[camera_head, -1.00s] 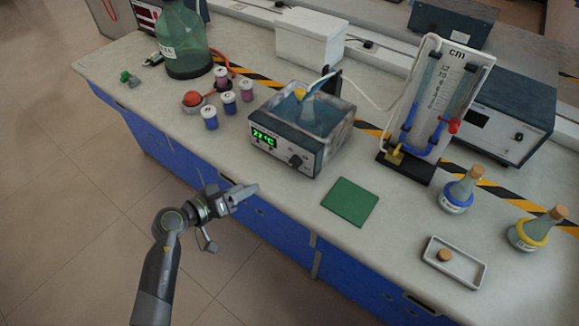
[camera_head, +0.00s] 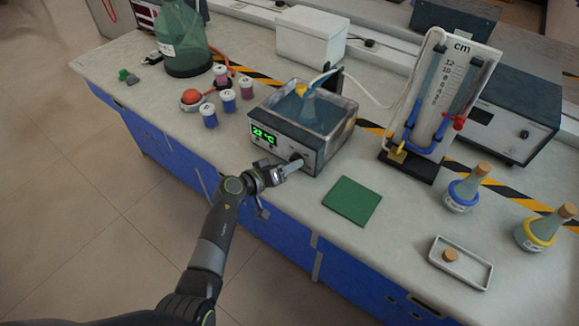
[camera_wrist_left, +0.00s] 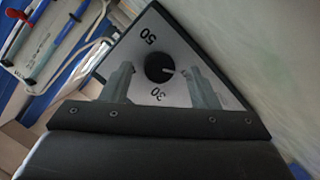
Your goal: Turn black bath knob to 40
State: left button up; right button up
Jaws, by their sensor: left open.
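The water bath (camera_head: 312,115) stands on the bench with a green lit display (camera_head: 263,137) on its front, reading about 23 °C. Its black knob (camera_wrist_left: 159,67) shows in the left wrist view with a white pointer line directed to the right. The printed 50 is above the knob and 30 below it; no 40 is visible. My left gripper (camera_head: 296,165) is at the front panel by the knob. In the wrist view its two fingers are open, one on either side of the knob, with gaps visible. My right gripper is not in view.
A green mat (camera_head: 352,201) lies right of the bath. Several small capped jars (camera_head: 228,100) stand to its left. A manometer stand (camera_head: 440,105), stoppered flasks (camera_head: 467,188) and a white tray (camera_head: 460,263) are farther right.

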pick_arm(q)
jog(key=shift+w+d+f, duration=0.2)
jog(key=shift+w+d, duration=0.25)
jog(key=shift+c, duration=0.4)
jog(key=c, duration=0.9)
jog(key=shift+r+p, duration=0.15)
jog(key=shift+p, duration=0.25)
jog(key=m+y+p, duration=0.1)
jog(key=p, duration=0.4)
jog(key=shift+s+r+m, duration=0.1)
jog(key=shift+r+m, duration=0.05)
jog(key=shift+m, duration=0.15)
jog(key=shift+d+m+t+y+p, duration=0.1)
jog(key=shift+m+t+y+p, duration=0.25)
jog(key=shift+m+p, duration=0.55)
jog(key=shift+f+m+t+y+p, duration=0.25)
jog(key=shift+m+t+y+p, duration=0.1)
jog(key=shift+m+y+p, duration=0.35)
